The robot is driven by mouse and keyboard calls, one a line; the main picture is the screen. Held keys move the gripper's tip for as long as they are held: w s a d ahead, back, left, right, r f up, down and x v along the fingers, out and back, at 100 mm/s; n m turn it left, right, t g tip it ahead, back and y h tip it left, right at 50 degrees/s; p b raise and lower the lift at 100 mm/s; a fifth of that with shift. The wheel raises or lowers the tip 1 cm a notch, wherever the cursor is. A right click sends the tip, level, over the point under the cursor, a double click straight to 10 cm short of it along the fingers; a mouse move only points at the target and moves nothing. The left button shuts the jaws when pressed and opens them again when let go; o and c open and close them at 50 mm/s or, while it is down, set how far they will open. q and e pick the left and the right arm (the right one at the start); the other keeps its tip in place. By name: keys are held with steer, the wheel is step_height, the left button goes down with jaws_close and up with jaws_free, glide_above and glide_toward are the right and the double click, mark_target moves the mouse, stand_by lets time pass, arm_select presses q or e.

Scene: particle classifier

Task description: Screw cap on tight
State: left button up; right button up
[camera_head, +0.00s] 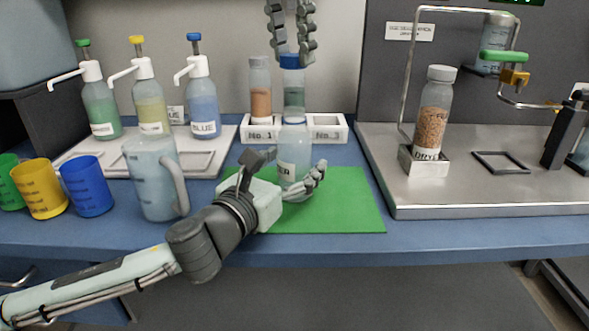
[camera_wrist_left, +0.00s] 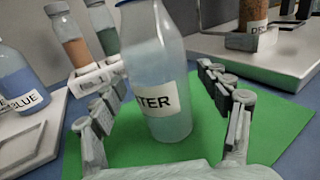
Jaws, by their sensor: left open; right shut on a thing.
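A clear bottle (camera_head: 294,150) with a partly hidden label reading "TER" stands upright on the green mat (camera_head: 345,205). It fills the middle of the left wrist view (camera_wrist_left: 162,80). A blue cap (camera_head: 291,61) appears to sit on its mouth; how tightly it is seated cannot be told. My right gripper (camera_head: 292,50) comes from above and is shut on the cap, fingers on both sides. My left gripper (camera_head: 285,172) is open low around the bottle; the left wrist view shows a finger on each side, with gaps to the bottle.
A white rack (camera_head: 258,133) with an orange-filled bottle (camera_head: 260,90) and a greenish one is close behind. A jug (camera_head: 150,180) and pump bottles stand left. A metal platform (camera_head: 460,195) with a labelled bottle (camera_head: 434,115) stands right. The mat's right part is clear.

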arm_select(q)
steer(key=shift+w+d, duration=0.2)
steer(key=shift+w, duration=0.05)
steer(key=shift+c, duration=0.3)
jaws_close()
arm_select(e)
glide_above(294, 118)
steer(key=shift+f, duration=2.45)
